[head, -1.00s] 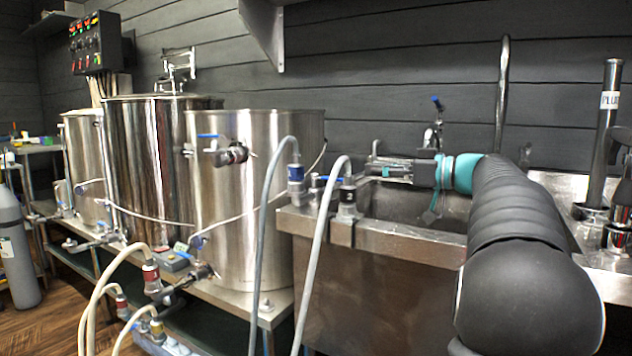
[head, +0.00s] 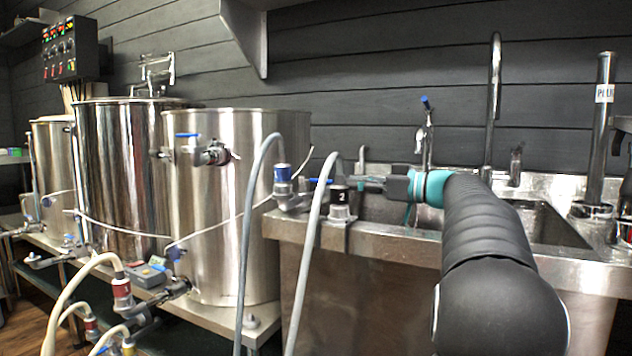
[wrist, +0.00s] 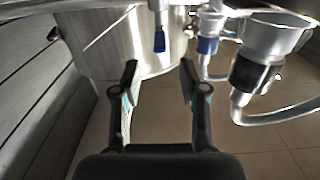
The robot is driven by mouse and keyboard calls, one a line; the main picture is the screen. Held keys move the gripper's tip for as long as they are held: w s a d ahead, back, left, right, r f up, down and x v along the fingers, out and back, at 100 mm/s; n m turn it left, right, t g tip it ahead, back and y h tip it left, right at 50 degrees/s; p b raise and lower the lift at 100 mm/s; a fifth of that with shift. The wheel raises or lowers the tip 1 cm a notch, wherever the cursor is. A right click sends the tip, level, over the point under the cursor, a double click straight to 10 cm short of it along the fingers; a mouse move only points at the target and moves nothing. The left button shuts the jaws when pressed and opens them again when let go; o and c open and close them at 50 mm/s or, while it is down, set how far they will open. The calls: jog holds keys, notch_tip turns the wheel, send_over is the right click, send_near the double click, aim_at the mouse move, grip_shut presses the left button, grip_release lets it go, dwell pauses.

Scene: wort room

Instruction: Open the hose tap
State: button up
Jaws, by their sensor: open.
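The hose tap's small blue lever (head: 319,181) shows at the sink's left edge, between two grey hose couplings. In the wrist view the blue lever (wrist: 159,40) lies ahead of the fingertips, in line with the gap between them. My gripper (head: 360,182) reaches left over the sink rim, just right of the black-banded coupling. In the wrist view my gripper (wrist: 159,76) is open, with nothing between its fingers. I cannot tell how far the lever is from the fingertips. The tap's body is partly hidden by the hoses.
The blue-banded hose coupling (wrist: 208,40) and black-banded hose coupling (wrist: 252,72) stand right of the lever in the wrist view. A steel kettle (head: 235,230) stands to the left. The sink (head: 390,243) lies under my arm, with a blue-topped faucet (head: 426,125) behind.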

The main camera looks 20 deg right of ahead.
aim_at(315, 179)
jog(key=x, duration=1)
jog(key=shift+w+a, duration=0.15)
jog(key=shift+a, duration=0.05)
grip_shut()
